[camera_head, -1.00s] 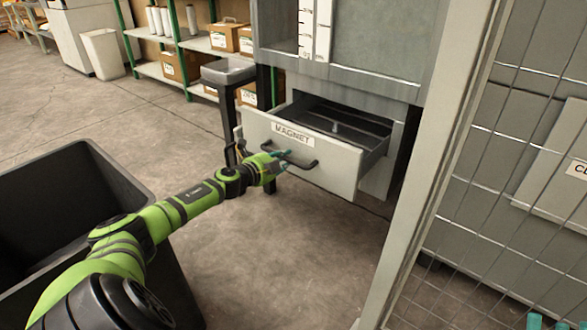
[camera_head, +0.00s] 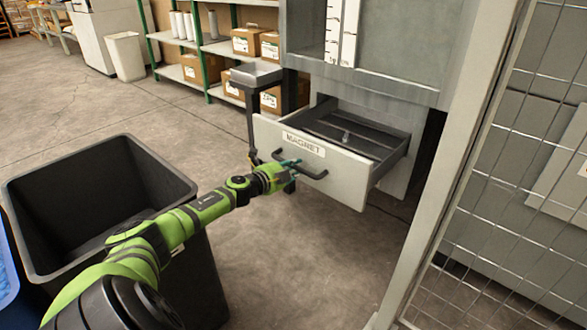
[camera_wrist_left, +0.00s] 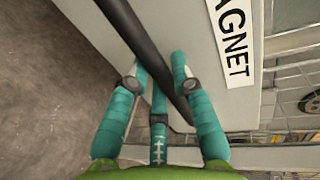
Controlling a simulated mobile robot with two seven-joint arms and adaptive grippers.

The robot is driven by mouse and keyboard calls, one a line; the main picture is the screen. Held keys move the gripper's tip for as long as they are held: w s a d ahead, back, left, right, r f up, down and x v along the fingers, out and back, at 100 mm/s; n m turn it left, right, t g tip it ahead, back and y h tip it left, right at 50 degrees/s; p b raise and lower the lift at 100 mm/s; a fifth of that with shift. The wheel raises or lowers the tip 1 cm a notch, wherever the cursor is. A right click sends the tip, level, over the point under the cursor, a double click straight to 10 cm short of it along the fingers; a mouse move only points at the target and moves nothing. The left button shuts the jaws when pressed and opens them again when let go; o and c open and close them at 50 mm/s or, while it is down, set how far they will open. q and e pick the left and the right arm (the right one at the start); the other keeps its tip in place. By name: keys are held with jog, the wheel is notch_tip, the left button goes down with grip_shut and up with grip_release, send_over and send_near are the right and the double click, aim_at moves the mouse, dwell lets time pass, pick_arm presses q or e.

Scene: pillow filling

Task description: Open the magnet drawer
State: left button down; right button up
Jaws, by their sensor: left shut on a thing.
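The magnet drawer (camera_head: 330,174) is a white-fronted drawer with a "MAGNET" label, pulled well out of the grey cabinet. Its dark inside shows from above. A dark bar handle (camera_head: 312,174) runs along its front. In the left wrist view, the teal fingers (camera_wrist_left: 160,75) lie around the dark handle (camera_wrist_left: 140,40), close to the white drawer front (camera_wrist_left: 180,50). My right gripper is not in view.
A large black bin (camera_head: 100,195) stands at the left beside my left arm. A small metal tray stand (camera_head: 256,75) is left of the cabinet. A wire mesh fence with a pale post (camera_head: 450,180) is at the right. Floor is clear before the drawer.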

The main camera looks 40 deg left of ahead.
pick_arm(q)
jog(key=c, duration=1)
grip_release()
jog(key=shift+c, duration=0.2)
jog(key=v, duration=1.2)
